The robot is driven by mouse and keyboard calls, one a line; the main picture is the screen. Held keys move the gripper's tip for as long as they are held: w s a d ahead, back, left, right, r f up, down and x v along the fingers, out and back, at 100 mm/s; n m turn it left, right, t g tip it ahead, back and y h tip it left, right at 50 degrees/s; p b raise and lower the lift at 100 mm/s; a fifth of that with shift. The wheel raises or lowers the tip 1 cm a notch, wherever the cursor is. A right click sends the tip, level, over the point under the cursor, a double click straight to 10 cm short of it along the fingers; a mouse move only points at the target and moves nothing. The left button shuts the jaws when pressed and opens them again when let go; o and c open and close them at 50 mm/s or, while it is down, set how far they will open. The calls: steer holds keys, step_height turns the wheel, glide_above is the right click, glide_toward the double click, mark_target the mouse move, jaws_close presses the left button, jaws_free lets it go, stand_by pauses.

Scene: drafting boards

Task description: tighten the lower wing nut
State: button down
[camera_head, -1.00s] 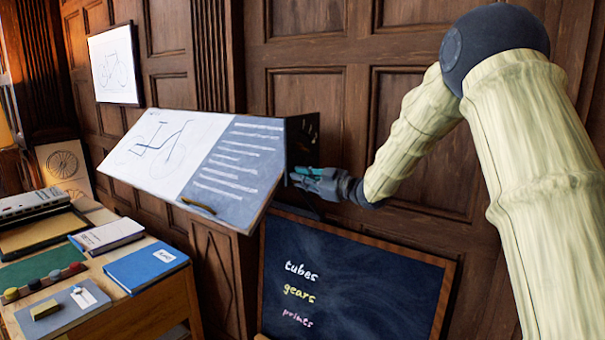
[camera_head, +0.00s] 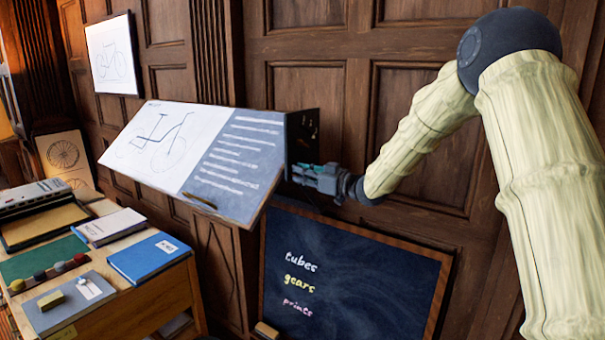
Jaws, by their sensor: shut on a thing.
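The tilted drafting board (camera_head: 232,180) carries a bicycle drawing on the left and a blue sheet of white writing on the right. Its dark side panel (camera_head: 302,132) faces my arm. My gripper (camera_head: 300,173) is at the lower part of that panel, fingers pointing left, shut on the lower wing nut. The nut itself is hidden by the fingers and too small to make out. Small marks show higher on the panel, but I cannot tell whether they are another nut.
A dark chalkboard (camera_head: 350,285) with "tubes, gears, prints" stands below my gripper. A desk (camera_head: 150,295) with books and a blue folder (camera_head: 150,257) is at the lower left. The panelled wall (camera_head: 305,90) is close behind. An eraser-like block (camera_head: 266,330) sits at the chalkboard's foot.

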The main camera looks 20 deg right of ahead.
steer(key=c, duration=0.7)
jaws_free()
steer(key=shift+d, duration=0.1)
steer(key=v, duration=1.2)
